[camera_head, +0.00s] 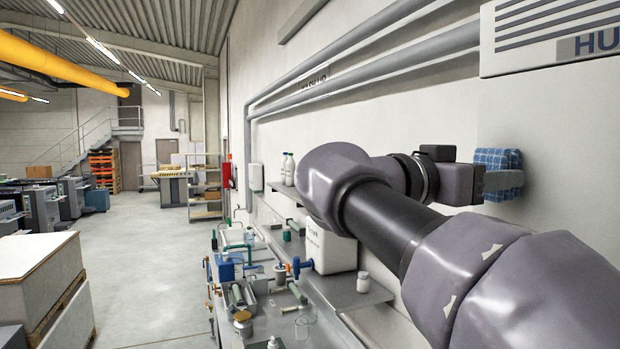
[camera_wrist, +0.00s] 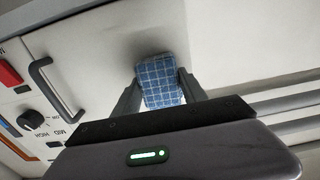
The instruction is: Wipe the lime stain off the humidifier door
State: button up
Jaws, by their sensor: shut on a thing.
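My gripper (camera_head: 508,181) is shut on a blue checked cloth (camera_head: 497,157), at the right of the head view. The wrist view shows the cloth (camera_wrist: 161,82) folded between the two fingers, close against the pale humidifier door (camera_wrist: 215,40). I cannot tell for certain whether it touches the door. The humidifier (camera_head: 570,50) hangs on the wall, with grille slots and the letters "HU" at the top right. A dim grey patch shows around the cloth in the wrist view; I cannot tell stain from shadow. The cloth and fingers hide the surface behind them.
A dark door handle (camera_wrist: 52,88) sticks out left of the cloth in the wrist view, with a black knob (camera_wrist: 35,122) and a red part (camera_wrist: 9,73) beside it. Grey pipes (camera_head: 380,55) run along the wall. A cluttered bench (camera_head: 340,325) stands below my arm.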

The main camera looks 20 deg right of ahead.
jog(key=shift+s+d+f+b, duration=0.15)
jog(key=shift+s+b, duration=0.95)
jog(key=shift+s, duration=0.55)
jog(key=shift+s+d+r+b, duration=0.15)
jog(key=shift+s+b, duration=0.95)
jog(key=shift+s, duration=0.55)
jog(key=shift+s+f+b, duration=0.25)
jog(key=shift+s+b, duration=0.3)
jog(key=shift+b, duration=0.05)
jog(key=shift+s+b, duration=0.3)
jog(key=shift+s, duration=0.25)
jog(key=shift+s+d+r, duration=0.1)
jog(key=shift+s+r, duration=0.1)
jog(key=shift+s, duration=0.25)
jog(key=shift+w, duration=0.25)
jog(key=a, duration=0.6)
jog(key=shift+s+p, duration=0.3)
jog(key=shift+p, duration=0.1)
jog(key=a, duration=0.3)
jog(key=shift+s+p, duration=0.15)
jog(key=shift+p, duration=0.25)
